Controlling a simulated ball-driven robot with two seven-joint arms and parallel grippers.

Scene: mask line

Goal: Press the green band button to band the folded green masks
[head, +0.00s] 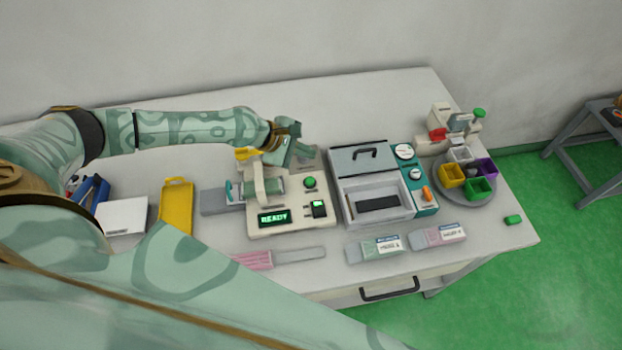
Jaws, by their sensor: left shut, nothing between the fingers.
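The banding machine (290,222) stands near the middle of the table, with a lit display (274,218) reading READY. A round green button (310,182) is on its top face. A grey-green stack (272,187), perhaps the folded masks, lies under the machine's cream arch; the arch partly hides it. My left gripper (300,152) is shut and empty, behind and above the machine, apart from the green button. My right gripper is out of view.
A grey lidded box (345,197) with teal controls stands right of the machine. A yellow tray (177,208) is to the left. A round carousel (451,195) of coloured cups is at the right. Labelled packs (375,249) and a pink-handled tool (254,261) lie in front.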

